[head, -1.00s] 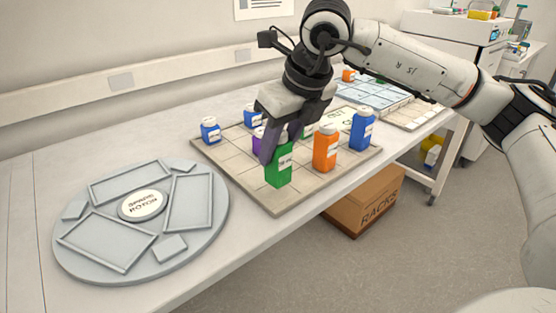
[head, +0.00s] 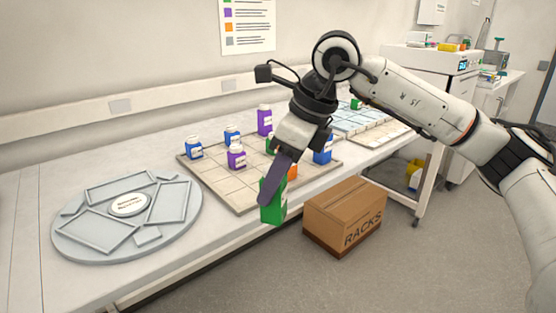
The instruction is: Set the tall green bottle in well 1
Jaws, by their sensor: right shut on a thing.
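A tall green bottle (head: 272,209) is held upright by my right gripper (head: 275,186), clear of the tile board and in front of its near edge. The gripper is shut on the bottle and hides its upper part. On the left of the bench lies a round grey rotor plate (head: 80,250) with several framed recesses, all empty. No well number is readable on it. My left gripper is not in view.
A tile board (head: 208,179) carries blue, purple and orange bottles; another green bottle (head: 271,145) is partly hidden behind my gripper. A cardboard box marked RACKS (head: 345,217) stands on the floor. The bench between board and plate is clear.

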